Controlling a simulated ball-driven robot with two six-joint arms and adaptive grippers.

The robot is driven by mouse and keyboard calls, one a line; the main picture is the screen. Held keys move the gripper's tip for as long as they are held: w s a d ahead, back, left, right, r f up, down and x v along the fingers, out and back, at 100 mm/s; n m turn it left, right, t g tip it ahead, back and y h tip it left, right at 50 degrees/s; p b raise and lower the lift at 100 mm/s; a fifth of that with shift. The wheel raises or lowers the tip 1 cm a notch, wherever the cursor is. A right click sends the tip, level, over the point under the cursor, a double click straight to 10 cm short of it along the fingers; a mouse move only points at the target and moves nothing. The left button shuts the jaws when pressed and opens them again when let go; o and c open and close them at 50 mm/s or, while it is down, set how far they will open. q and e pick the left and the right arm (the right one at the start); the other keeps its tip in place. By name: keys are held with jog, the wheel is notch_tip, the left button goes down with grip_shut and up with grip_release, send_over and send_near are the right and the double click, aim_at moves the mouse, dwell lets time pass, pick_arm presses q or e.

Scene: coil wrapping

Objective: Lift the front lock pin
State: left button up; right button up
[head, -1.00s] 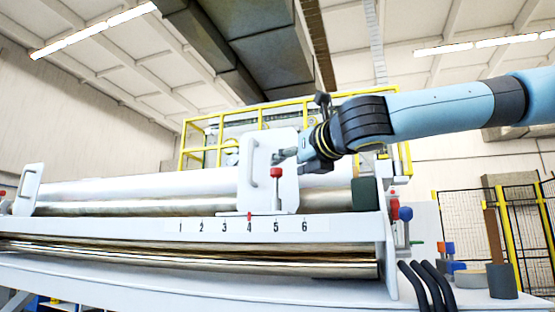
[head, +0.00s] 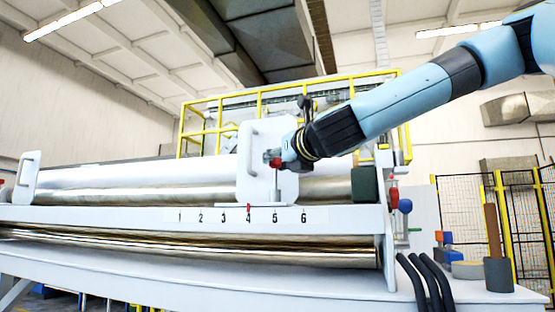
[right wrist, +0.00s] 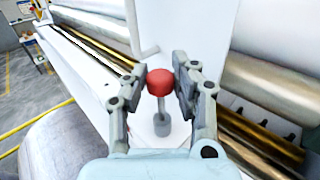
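The front lock pin (head: 276,163) has a red round head on a grey stem and stands at the face of a white plate (head: 252,178) on the roller machine. My right gripper (head: 280,160) is at the pin's head. In the right wrist view, the red head (right wrist: 160,82) sits between the fingertips of the right gripper (right wrist: 161,84), with a pad against each side. The grey stem runs down below it to a foot. The right gripper looks shut on the head. My left gripper is not in view.
A numbered white rail (head: 340,220) runs along the machine's front below the plate. A dark green block (head: 365,184) is right of the plate. Another red-headed pin (head: 394,197) and a blue knob (head: 405,206) are at the right end. Black cables (head: 428,280) lie there.

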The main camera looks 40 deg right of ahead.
grip_shut()
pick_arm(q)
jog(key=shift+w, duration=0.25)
pick_arm(e)
jog(key=shift+r+p, duration=0.75)
jog(key=shift+r, duration=0.85)
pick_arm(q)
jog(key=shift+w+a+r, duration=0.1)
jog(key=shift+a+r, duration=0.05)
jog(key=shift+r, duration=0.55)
pick_arm(e)
jog(key=shift+d, duration=0.1)
jog(key=o, duration=0.6)
grip_release()
jog(key=shift+f, duration=0.1)
